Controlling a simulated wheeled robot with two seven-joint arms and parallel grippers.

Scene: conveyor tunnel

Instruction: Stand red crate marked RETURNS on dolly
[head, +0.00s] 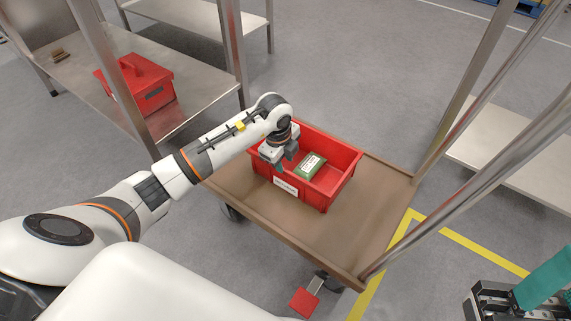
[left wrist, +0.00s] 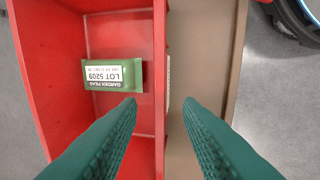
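The red crate (head: 345,183) stands upright on the brown deck of the dolly (head: 345,230), towards its far left part. A white label (head: 286,187) is on its near wall; its text is too small to read. A green packet (head: 311,165) lies inside the crate and also shows in the left wrist view (left wrist: 113,75). My left gripper (head: 284,162) is at the crate's near wall. In the left wrist view its green fingers (left wrist: 160,104) are apart, one on each side of the wall (left wrist: 160,60), with gaps. My right gripper (head: 520,292) is partly in view at the bottom right.
A metal bench (head: 95,88) at the left carries a red toolbox (head: 140,82). The dolly has metal posts and rails (head: 455,100) at its right end. A pale shelf (head: 515,165) is beyond them. The near right deck is clear. Yellow lines (head: 395,255) mark the floor.

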